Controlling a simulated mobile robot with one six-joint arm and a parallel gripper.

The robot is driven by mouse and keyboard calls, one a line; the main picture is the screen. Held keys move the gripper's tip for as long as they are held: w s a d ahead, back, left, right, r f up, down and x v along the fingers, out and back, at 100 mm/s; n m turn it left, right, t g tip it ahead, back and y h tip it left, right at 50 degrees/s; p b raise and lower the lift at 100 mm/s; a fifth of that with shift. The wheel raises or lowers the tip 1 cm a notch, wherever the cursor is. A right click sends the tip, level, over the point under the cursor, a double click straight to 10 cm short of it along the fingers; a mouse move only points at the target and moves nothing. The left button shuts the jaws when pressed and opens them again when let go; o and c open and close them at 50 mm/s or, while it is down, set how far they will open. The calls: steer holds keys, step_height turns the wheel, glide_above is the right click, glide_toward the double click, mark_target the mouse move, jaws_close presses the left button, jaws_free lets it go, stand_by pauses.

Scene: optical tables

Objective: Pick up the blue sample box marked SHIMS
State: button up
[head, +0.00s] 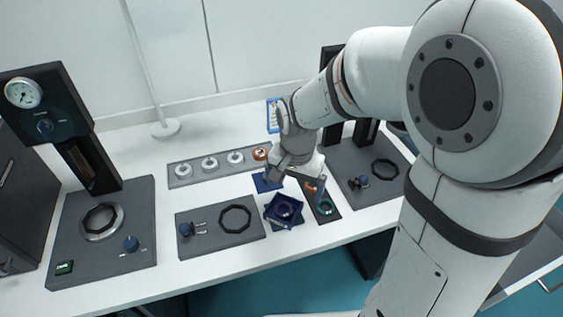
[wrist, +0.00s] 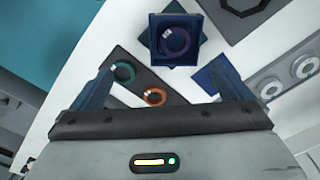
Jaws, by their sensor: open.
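A dark blue open-topped box (head: 271,213) stands on the white table, with a purple ring inside. I cannot read any SHIMS marking on it. It also shows in the wrist view (wrist: 154,50) at the top centre, beyond my fingertips. My gripper (head: 298,184) is above the table just behind the box; its two fingers are spread wide with nothing between them. In the wrist view my gripper (wrist: 165,70) has one finger at each side, and the box lies ahead of the gap, apart from both fingers.
A dark tray (wrist: 138,88) with a green ring (wrist: 123,72) and an orange ring (wrist: 155,97) lies beside the box. A flat blue square (head: 264,184) lies behind it. A grey plate (head: 222,241) with a black ring is close on the left. A gauge stand (head: 60,110) is far left.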

mark_target(284, 209)
steer(key=shift+w+a+f+m, duration=0.25)
steer(key=shift+a+f, duration=0.15)
steer(key=shift+a, duration=0.15)
steer(key=shift+w+a+f+m, duration=0.15)
steer(key=shift+w+a+f, duration=0.1)
steer(key=shift+a+f, duration=0.45)
step_height(284, 209, down, 7)
steer(key=shift+w+f+p, duration=0.1)
steer(key=shift+f+p, duration=0.1)
steer(key=shift+p, duration=0.35)
steer(key=c, duration=1.2)
